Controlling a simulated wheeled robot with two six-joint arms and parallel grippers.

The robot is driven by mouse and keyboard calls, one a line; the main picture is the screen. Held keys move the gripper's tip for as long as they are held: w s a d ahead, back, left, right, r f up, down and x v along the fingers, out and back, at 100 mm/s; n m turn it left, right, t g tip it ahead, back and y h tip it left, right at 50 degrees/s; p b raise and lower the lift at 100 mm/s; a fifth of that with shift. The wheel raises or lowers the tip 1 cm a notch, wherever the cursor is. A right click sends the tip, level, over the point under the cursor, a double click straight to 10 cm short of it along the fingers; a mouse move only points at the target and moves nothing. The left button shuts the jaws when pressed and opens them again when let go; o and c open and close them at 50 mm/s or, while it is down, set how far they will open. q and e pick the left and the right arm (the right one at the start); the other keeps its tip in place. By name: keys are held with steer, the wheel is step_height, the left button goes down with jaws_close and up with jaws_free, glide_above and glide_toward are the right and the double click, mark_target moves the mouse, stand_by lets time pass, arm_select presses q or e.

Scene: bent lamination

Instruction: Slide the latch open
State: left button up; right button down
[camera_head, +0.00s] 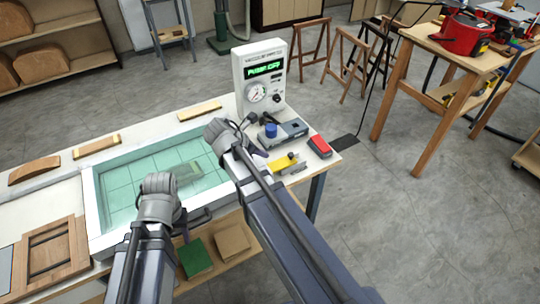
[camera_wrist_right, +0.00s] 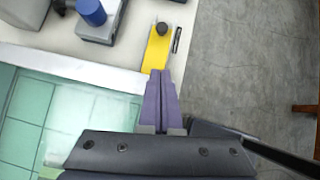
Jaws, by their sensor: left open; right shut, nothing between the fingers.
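A yellow latch plate (camera_head: 282,162) with a small black knob lies on the right end of the bench. In the right wrist view the yellow plate (camera_wrist_right: 155,56) shows its black knob (camera_wrist_right: 162,28) near the far end, with a dark slot beside it. My right gripper (camera_wrist_right: 163,76) is shut and empty; its purple fingertips are at the near end of the plate, and contact cannot be told. In the head view its fingers (camera_head: 257,150) are partly hidden by the wrist. My left gripper (camera_head: 184,226) is open, low by the front edge of the glass-topped frame.
A blue-capped grey device (camera_head: 290,132), a red block (camera_head: 320,146) and a tall gauge box (camera_head: 260,78) with a green display stand near the latch. A pale frame with a green gridded panel (camera_head: 140,172) fills the middle bench. Wooden pieces lie around it.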

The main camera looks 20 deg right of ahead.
mark_target(292, 155)
steer(key=b+x, duration=0.6)
steer(key=x, duration=0.3)
steer(key=shift+f+b, duration=0.25)
steer(key=shift+b, duration=0.1)
steer(key=shift+w+d, duration=0.15)
steer(key=shift+d, duration=0.4)
steer(key=shift+w+d, duration=0.15)
steer(key=shift+d, duration=0.45)
steer(key=shift+w+d+f, duration=0.1)
steer(key=shift+w+d, duration=0.1)
steer(key=shift+d, duration=0.55)
steer(key=d, duration=0.4)
steer(key=shift+w+d, duration=0.15)
